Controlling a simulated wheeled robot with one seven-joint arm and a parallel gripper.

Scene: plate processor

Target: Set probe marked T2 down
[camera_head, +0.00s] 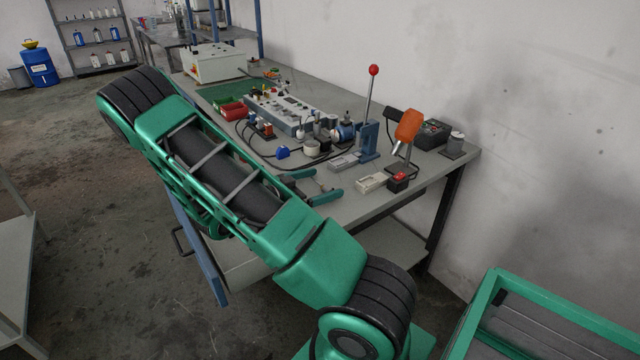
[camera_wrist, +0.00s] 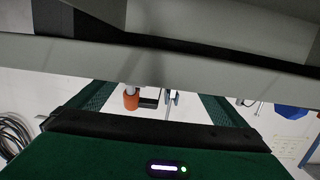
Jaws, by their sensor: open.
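My gripper (camera_head: 328,183) is open at the front edge of the workbench (camera_head: 385,200), with its two teal fingers apart and nothing visible held between them. In the wrist view, the fingers of my gripper (camera_wrist: 158,97) also stand apart, with a grey surface across the top of the picture. I cannot read any T2 marking, so I cannot tell which thing is the probe.
A grey control panel (camera_head: 290,112) stands behind the cables. A red-knobbed lever (camera_head: 373,70), an orange-headed device (camera_head: 408,124) and a pale tray (camera_head: 371,182) stand right of my gripper. A green frame (camera_head: 545,305) is at the lower right.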

